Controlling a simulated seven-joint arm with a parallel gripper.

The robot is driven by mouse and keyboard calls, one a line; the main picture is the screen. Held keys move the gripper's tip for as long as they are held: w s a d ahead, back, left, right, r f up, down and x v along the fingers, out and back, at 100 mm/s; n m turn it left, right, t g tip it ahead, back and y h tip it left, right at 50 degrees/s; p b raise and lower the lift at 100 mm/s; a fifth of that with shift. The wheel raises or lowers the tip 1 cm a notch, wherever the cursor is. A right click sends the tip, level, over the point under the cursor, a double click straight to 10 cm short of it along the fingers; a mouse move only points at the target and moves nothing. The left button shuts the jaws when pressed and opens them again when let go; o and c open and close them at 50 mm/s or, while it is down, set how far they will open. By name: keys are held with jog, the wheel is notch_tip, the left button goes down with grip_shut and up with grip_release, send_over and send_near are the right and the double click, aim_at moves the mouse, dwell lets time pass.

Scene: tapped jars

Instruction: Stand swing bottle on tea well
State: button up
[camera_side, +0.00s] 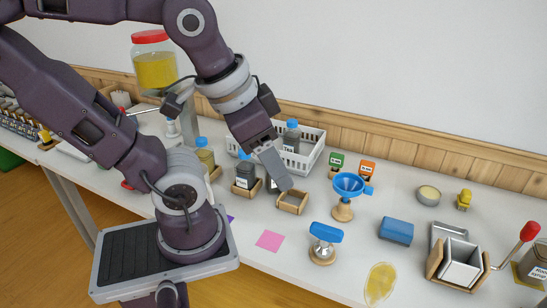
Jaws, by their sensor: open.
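My gripper (277,182) is open. Its grey finger points down just above and left of an empty square wooden well (292,201); the other finger is mostly hidden. A dark jar with a white label (245,176) stands in a wooden well left of my gripper. A yellowish bottle with a blue cap (205,155) stands further left. I cannot tell which is the swing bottle, and the labels are too small to read surely.
A blue funnel (348,185) on a wooden stand, a blue-handled stamp-like object (325,240), a blue block (396,231) and a metal box in a wooden holder (459,264) stand to the right. A pink square (270,241) lies on bare white tabletop in front.

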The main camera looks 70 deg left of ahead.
jog(key=shift+s+d+r+t+h, duration=0.1)
jog(key=shift+d+r+t+h, duration=0.2)
jog(key=shift+d+r, duration=0.25)
jog(key=shift+c, duration=0.4)
jog(key=shift+a+f, duration=0.1)
jog(key=shift+f, duration=0.05)
jog(key=w+a+f+m+g+y, duration=0.2)
jog(key=w+a+f+m+y, duration=0.2)
jog(key=a+f+m, duration=0.3)
jog(key=w+a+f+m+g+y, duration=0.2)
jog(key=w+a+f+m+y, duration=0.25)
jog(key=a+f, duration=0.4)
jog(key=w+a+f+m+g+y, duration=0.2)
jog(key=w+a+f+m+y, duration=0.1)
jog(key=a+f+m+y, duration=0.35)
jog(key=shift+h, duration=0.8)
jog(key=x, duration=1.4)
jog(key=shift+w+f, duration=0.1)
jog(key=shift+w, duration=0.3)
grip_shut()
